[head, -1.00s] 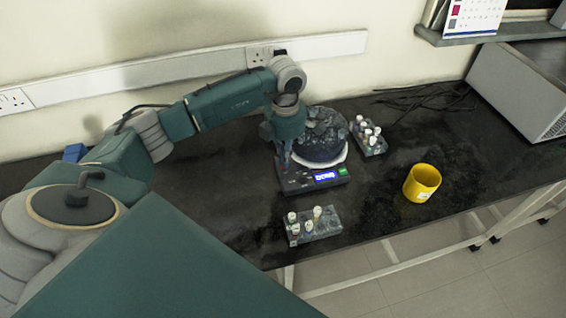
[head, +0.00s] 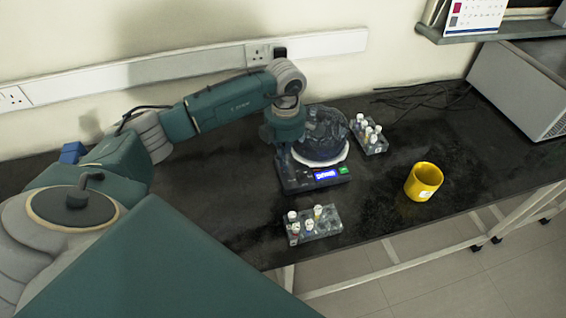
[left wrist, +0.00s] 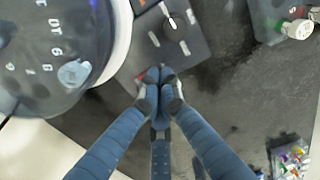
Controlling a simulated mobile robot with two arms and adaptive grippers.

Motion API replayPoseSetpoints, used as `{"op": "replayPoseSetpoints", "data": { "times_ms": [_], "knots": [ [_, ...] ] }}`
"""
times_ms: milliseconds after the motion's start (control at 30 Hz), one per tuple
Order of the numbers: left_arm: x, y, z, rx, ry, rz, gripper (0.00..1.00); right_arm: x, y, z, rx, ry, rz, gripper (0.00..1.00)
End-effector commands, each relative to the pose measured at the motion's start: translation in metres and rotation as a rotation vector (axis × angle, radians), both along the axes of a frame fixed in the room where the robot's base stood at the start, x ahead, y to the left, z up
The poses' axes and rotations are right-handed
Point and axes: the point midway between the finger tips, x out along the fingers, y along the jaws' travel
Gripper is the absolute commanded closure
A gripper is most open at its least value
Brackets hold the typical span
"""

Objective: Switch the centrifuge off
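The centrifuge (head: 311,182) stands on the black bench against the wall, with a round see-through lid (head: 328,130) on a pale ring. Its front panel carries a lit blue display (head: 325,175) and a green patch at the right. In the left wrist view the panel (left wrist: 180,35) shows a dark round knob, and a bit of red shows at the fingertips. My left gripper (head: 284,163) points down at the left end of the panel. In the left wrist view its fingers (left wrist: 159,77) are together and hold nothing visible. Whether they touch the panel is unclear. My right gripper is not in view.
One tube rack (head: 325,229) stands in front of the centrifuge, another (head: 374,143) behind it to the right. A yellow cup (head: 424,181) is near the front edge. A grey box (head: 510,95) and cables (head: 420,97) are at the back right. The bench between is clear.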

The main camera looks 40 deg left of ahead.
Motion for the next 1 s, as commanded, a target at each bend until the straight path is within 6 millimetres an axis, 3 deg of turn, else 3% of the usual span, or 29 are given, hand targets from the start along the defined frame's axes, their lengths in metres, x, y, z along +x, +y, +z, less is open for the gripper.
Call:
{"op": "replayPoseSetpoints", "data": {
  "times_ms": [567,1000],
  "knots": [
    [0.0,0.0,-0.008,0.001,0.0,0.001,1.0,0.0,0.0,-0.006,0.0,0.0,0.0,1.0],
    [0.0,0.0,0.023,0.001,-0.001,0.0,1.0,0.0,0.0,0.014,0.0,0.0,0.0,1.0]
  ]
}}
